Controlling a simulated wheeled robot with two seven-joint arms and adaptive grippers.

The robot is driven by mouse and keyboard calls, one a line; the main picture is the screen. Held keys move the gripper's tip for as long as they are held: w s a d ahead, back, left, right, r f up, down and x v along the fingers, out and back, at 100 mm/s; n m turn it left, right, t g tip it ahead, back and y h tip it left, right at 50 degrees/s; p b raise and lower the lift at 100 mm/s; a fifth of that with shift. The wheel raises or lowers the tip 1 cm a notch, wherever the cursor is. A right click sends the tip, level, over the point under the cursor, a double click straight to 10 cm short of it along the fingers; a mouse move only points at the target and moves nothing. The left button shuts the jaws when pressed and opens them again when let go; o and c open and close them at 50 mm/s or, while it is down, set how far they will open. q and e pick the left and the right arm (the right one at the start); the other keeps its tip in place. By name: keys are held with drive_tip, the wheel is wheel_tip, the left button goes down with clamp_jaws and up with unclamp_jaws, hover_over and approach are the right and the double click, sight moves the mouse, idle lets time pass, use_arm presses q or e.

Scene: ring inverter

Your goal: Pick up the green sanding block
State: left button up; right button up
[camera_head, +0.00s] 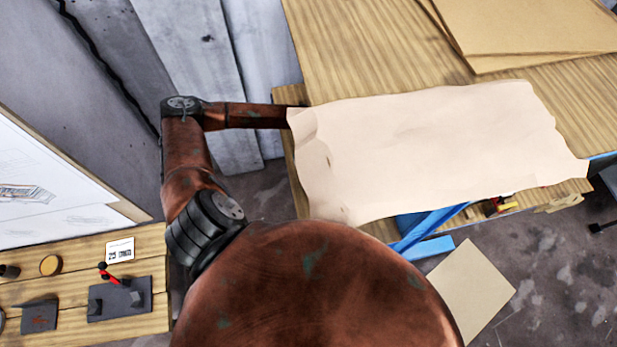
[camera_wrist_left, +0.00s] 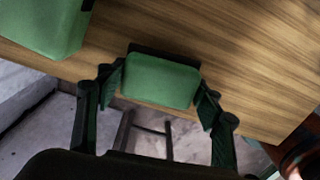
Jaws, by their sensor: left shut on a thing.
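In the left wrist view, the green sanding block (camera_wrist_left: 160,80) has a dark edge on its far side. It sits between the two fingers of my left gripper (camera_wrist_left: 158,97), which is shut on it. The block is near the edge of a wooden tabletop (camera_wrist_left: 225,45); I cannot tell if it touches the wood. In the head view, a large beige sheet (camera_head: 430,150) hides my left gripper and the block. My right gripper is not in view.
A larger green object (camera_wrist_left: 45,22) is at the upper left of the wrist view. In the head view, brown boards (camera_head: 530,25) lie on the bench (camera_head: 370,40) at the back right. A side bench (camera_head: 140,265) with small tools stands at the lower left.

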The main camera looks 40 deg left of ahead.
use_arm(q)
drive_tip(key=s+r+b, duration=0.3)
drive_tip(key=s+r, duration=0.8)
drive_tip(key=s, duration=0.3)
drive_tip(key=shift+a+r, duration=0.2)
drive_tip(key=shift+a, duration=0.1)
drive_tip(key=shift+w, duration=0.1)
